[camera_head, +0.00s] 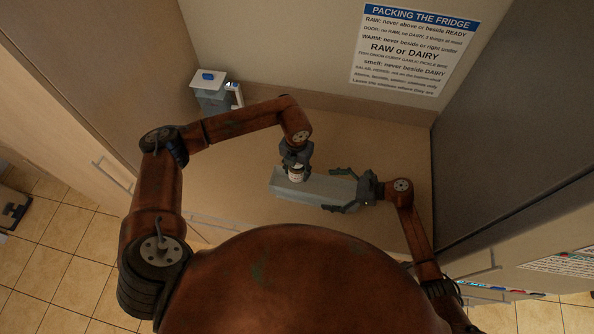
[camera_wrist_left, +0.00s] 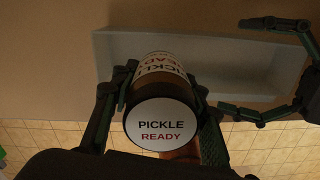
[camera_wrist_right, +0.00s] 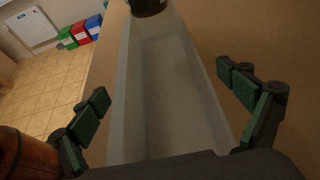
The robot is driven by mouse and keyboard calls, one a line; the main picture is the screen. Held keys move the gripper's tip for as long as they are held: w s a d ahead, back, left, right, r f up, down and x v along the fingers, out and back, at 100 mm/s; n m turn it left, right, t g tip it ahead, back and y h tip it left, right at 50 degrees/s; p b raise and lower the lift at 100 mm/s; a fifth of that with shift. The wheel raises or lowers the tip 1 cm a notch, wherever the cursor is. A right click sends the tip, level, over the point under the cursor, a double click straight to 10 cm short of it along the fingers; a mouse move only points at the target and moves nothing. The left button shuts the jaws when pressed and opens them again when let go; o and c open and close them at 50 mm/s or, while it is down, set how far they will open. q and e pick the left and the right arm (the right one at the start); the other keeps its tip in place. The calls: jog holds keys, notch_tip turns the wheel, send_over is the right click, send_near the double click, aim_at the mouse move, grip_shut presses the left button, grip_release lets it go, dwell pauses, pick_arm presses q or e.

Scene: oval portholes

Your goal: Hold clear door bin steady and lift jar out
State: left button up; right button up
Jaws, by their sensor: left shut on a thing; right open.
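The clear door bin (camera_head: 318,190), a long pale trough, lies on the counter; it also shows in the left wrist view (camera_wrist_left: 235,62) and the right wrist view (camera_wrist_right: 180,90). My left gripper (camera_head: 296,163) is shut on the jar (camera_head: 296,174), whose lid reads PICKLE READY in the left wrist view (camera_wrist_left: 161,125). The jar is at the bin's left end; I cannot tell whether its base is clear of the bin. It shows dark at the far end in the right wrist view (camera_wrist_right: 148,6). My right gripper (camera_head: 341,190) is open, its fingers on both sides of the bin's right part, apparently apart from the walls.
A grey container with a white lid (camera_head: 211,92) stands at the back left of the counter (camera_head: 385,130). A packing sign (camera_head: 414,48) hangs on the back wall. A tall grey panel (camera_head: 500,120) bounds the right side. Green, red and blue boxes (camera_wrist_right: 80,33) stand farther off.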

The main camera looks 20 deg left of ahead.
jog(key=v, duration=0.6)
jog(key=shift+d, duration=0.4)
jog(key=shift+d+r, duration=0.25)
jog(key=shift+d, duration=0.1)
jog(key=shift+r, duration=0.1)
